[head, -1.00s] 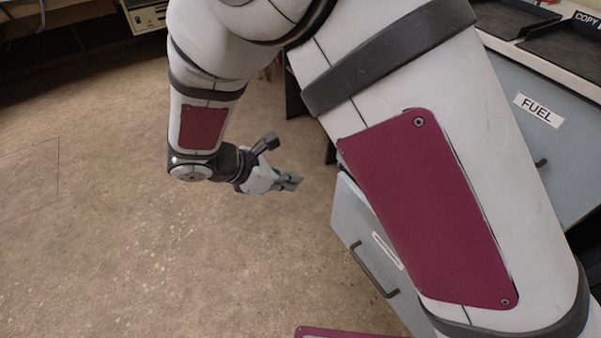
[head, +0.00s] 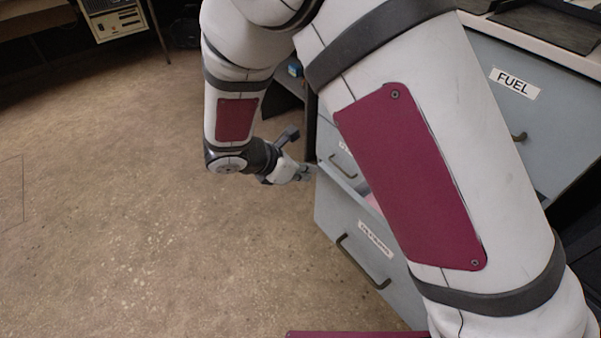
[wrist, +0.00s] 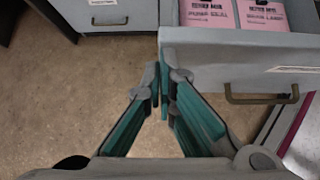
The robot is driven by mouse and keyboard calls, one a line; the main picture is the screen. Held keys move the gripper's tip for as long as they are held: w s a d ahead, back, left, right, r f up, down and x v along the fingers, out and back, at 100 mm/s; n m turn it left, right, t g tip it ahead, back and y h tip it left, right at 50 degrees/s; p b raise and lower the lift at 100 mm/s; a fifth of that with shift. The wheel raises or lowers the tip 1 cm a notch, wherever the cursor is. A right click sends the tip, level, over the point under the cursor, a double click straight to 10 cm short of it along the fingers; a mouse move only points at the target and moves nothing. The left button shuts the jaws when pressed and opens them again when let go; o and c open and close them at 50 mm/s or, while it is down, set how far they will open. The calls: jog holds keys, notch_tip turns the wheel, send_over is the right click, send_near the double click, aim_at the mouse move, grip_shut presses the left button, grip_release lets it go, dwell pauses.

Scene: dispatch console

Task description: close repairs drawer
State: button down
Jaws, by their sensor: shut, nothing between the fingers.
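A grey-blue drawer (head: 335,215) is pulled out at the lower middle of the head view, partly hidden behind my arm. Its label is too small to read, so I cannot confirm it is the repairs drawer. In the wrist view its front (wrist: 205,72) shows a dark bar handle (wrist: 262,97) at the right, and pink printed cards (wrist: 235,14) lie inside. My gripper (head: 308,173) is shut and empty at the drawer's far end. In the wrist view the fingertips (wrist: 161,78) are at the front's left edge; I cannot tell whether they touch it.
A drawer marked FUEL (head: 505,95) is at the right, under a counter with dark trays (head: 550,25). Another labelled drawer (head: 330,145) stands behind the open one. It shows at the upper left in the wrist view (wrist: 118,14). The floor (head: 120,210) to the left is clear.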

jog(key=shift+d, duration=0.1)
jog(key=w+d+p, duration=0.1)
jog(key=w+d, duration=1)
jog(key=d, duration=0.3)
jog(key=w+d+p, duration=0.2)
jog(key=w+d, duration=0.9)
jog(key=d, duration=0.3)
jog(key=shift+w+d, duration=0.2)
jog(key=shift+d, duration=0.1)
jog(key=shift+d+r, duration=0.1)
